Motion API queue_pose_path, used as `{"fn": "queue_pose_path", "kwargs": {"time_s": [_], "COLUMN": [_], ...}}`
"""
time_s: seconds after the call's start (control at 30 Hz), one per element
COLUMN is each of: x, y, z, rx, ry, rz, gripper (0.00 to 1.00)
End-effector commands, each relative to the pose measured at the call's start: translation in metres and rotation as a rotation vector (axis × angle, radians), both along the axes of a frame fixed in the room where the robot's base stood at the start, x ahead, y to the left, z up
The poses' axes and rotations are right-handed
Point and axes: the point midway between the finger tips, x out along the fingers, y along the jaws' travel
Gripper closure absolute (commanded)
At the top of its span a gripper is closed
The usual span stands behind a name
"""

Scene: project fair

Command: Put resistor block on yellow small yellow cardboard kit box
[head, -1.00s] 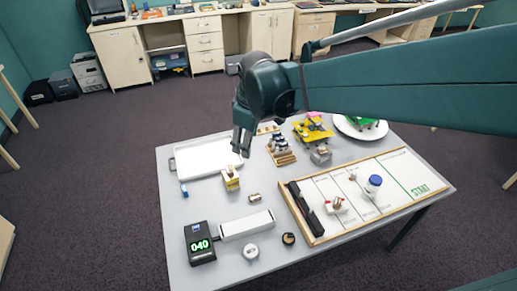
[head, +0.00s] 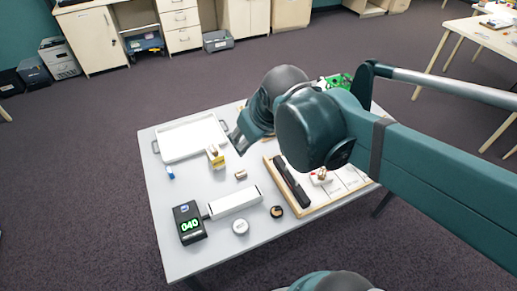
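The small yellow kit box (head: 216,160) stands on the grey table, just right of the white tray, with a whitish and brown top. A small tan block (head: 240,175), which looks like the resistor block, lies on the table to the right of and nearer than the box. It is too small to make out details. My gripper (head: 236,144) is above the table, up and right of the box and above the tan block in the picture. Its fingers look parted, with nothing seen between them. It touches neither object.
A white tray (head: 163,156) lies at the back left. A scale reading 040 (head: 189,223), a long white bar (head: 235,202), a round white tin (head: 240,227) and a dark round piece (head: 276,212) are in front. A wood-framed board (head: 320,205) is at right, partly behind my arm.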

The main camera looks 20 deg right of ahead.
Motion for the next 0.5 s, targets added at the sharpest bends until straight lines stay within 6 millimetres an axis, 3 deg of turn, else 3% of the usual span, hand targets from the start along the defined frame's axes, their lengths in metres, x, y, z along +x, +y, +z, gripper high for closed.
{"fn": "queue_pose_path", "kwargs": {"time_s": [0.2, 0.5], "x": [-0.028, -0.044], "y": [-0.002, -0.004], "z": [-0.006, -0.01], "rx": [0.06, 0.108], "ry": [-0.047, -0.08], "rz": [-0.102, -0.173], "gripper": [0.53, 0.53]}}
